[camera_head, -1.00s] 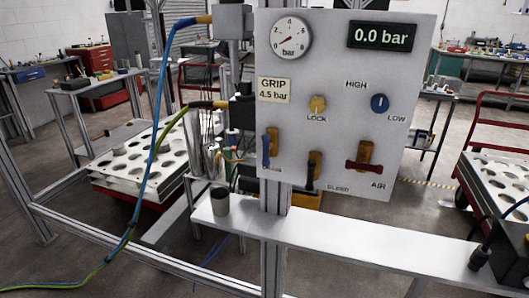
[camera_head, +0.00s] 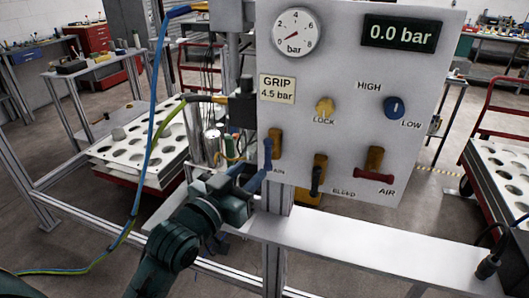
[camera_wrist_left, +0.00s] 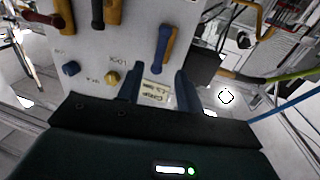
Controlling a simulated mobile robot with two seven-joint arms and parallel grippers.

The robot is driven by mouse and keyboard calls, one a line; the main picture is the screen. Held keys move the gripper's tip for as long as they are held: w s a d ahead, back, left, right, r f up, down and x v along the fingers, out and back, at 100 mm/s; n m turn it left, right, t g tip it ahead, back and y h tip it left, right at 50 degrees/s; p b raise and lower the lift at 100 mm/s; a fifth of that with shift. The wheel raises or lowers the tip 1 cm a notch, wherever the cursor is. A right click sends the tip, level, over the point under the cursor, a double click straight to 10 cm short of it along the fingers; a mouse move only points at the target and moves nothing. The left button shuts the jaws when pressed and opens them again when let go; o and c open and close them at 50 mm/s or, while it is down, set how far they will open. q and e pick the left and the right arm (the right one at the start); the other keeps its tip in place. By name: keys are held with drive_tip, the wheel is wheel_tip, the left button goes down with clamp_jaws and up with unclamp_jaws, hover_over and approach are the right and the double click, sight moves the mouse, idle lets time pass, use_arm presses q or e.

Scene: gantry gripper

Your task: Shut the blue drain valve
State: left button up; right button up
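The blue drain valve handle (camera_head: 268,152) hangs down along its brass body (camera_head: 275,142) at the lower left of the grey panel. The label under it is partly covered by my left gripper (camera_head: 254,178), which is at the panel's lower left, just below and beside the handle. In the left wrist view, upside down, the two fingers of my left gripper (camera_wrist_left: 157,70) are apart. The blue handle (camera_wrist_left: 163,48) shows between and beyond their tips. I cannot tell whether they touch it. My right gripper is in neither view.
The black bleed handle (camera_head: 316,181) and the red air handle (camera_head: 374,177) sit to the right on the panel (camera_head: 340,70). The gauge (camera_head: 295,34) and display (camera_head: 401,33) show zero. A white shelf (camera_head: 350,240) runs below. A hose (camera_head: 149,130) hangs at left.

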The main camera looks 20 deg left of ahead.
sight(266, 156)
use_arm(q)
drive_tip(key=p+x, duration=0.1)
drive_tip(key=x, duration=0.6)
drive_tip(key=shift+c, duration=0.6)
clamp_jaws()
